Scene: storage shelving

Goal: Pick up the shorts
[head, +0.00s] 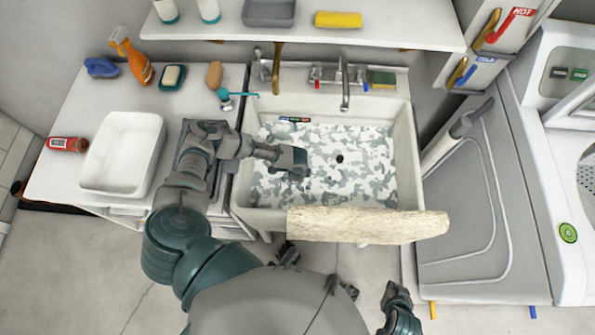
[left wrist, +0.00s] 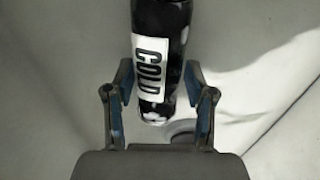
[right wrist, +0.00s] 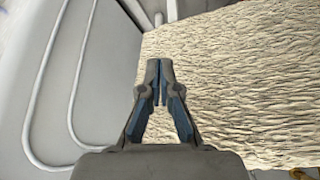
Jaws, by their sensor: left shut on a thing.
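A grey-and-white camouflage-patterned cloth surface, perhaps the shorts, spreads over the sink bottom (head: 350,175). My left gripper (head: 295,162) is low over the left part of the sink. In the left wrist view my left gripper (left wrist: 160,80) is shut on a dark, rounded item with pale patches (left wrist: 160,20). A white "COLD" label is on its side; I cannot tell whether it is part of the shorts. My right gripper (head: 398,297) is below the sink front, and in the right wrist view (right wrist: 160,70) its fingertips are together with nothing between them.
A thick beige towel (head: 370,225) hangs over the sink's front edge, close to my right gripper. A tap (head: 345,80) is at the back. A grey machine door (head: 465,190) is on the right.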

